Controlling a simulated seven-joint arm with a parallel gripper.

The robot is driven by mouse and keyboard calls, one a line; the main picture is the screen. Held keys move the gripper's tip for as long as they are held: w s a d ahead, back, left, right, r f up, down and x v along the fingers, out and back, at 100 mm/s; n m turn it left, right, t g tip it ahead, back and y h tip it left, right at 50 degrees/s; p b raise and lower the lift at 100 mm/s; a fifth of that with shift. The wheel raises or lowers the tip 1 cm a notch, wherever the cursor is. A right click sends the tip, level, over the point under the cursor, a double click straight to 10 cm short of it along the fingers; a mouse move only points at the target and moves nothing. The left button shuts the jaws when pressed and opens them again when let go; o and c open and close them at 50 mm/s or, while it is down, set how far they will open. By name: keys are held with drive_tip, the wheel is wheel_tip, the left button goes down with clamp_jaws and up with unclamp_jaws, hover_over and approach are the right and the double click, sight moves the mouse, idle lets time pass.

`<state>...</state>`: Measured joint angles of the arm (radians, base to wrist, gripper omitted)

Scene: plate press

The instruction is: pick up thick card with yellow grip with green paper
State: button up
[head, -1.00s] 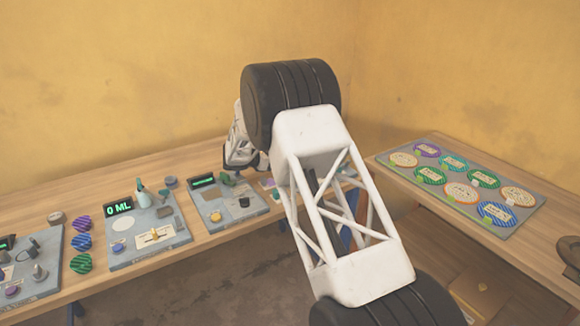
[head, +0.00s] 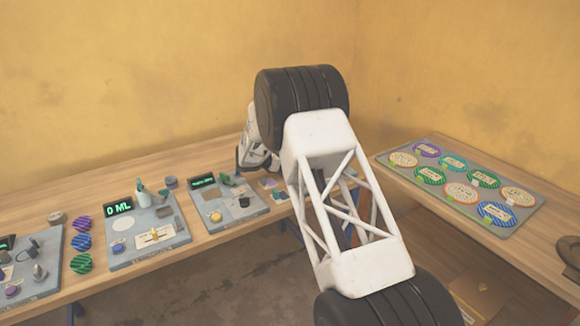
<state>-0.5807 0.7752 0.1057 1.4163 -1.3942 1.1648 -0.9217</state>
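Small flat coloured pieces, greenish and pink, lie on the left table just right of the middle grey panel; one greenish piece (head: 268,183) shows beside my arm. They are too small for me to tell which is the thick card with a yellow grip or which is green paper. My arm's white and dark end, with my gripper (head: 243,160), is above the back of the left table, behind and left of these pieces. My arm hides much of that area. The fingers are not clear, and I see nothing held.
A grey board (head: 525,222) with several round discs lies on the right table.

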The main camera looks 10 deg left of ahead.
idle(0.5)
clamp_jaws()
drive_tip(key=shift+r, duration=0.1)
drive_tip(key=shift+r, duration=4.9)
